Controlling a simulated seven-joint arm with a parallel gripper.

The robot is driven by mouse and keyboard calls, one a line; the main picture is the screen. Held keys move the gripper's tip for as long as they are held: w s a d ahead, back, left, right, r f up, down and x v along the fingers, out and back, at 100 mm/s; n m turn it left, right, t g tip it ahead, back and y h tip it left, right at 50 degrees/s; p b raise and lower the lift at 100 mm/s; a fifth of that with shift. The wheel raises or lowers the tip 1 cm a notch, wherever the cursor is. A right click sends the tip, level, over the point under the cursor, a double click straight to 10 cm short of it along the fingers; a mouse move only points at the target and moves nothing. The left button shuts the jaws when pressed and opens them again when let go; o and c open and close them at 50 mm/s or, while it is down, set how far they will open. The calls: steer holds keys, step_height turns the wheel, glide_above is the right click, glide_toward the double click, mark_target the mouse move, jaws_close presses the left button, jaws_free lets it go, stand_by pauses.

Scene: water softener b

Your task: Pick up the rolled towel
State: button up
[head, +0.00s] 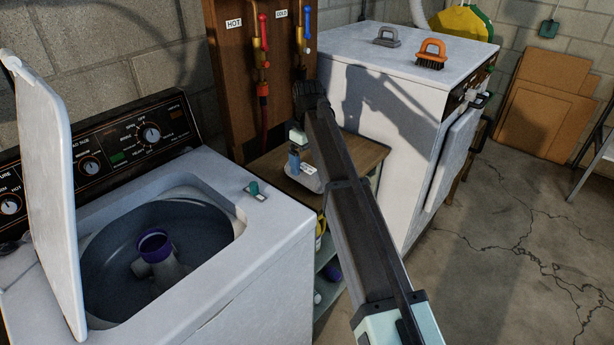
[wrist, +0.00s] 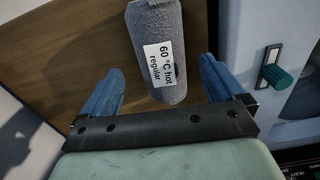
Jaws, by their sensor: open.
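The rolled towel (wrist: 155,30) is a grey roll with a white label reading "60 °C hot regular". In the wrist view it stretches from the top edge down between my fingers, on a brown wooden surface. My gripper (wrist: 160,68) is open, with one blue finger on each side of the towel's near end and a gap on both sides. I cannot tell how far the fingertips are above the wood. In the head view, my gripper (head: 296,162) is over the wooden shelf top; the grey towel (head: 310,183) shows beside it, partly hidden by my arm.
The open washer (head: 250,250) stands left of the shelf (head: 358,150), its lid (head: 45,190) raised. A white dryer (head: 385,150) stands right, with a grey-handled brush (head: 387,36) and an orange brush (head: 431,52) on top. Pipes with red and blue valves rise behind.

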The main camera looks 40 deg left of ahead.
mark_target(307, 168)
steer(key=shift+s+f, duration=0.1)
steer(key=shift+f, duration=2.65)
steer(key=shift+c, duration=0.2)
steer(key=c, duration=1.1)
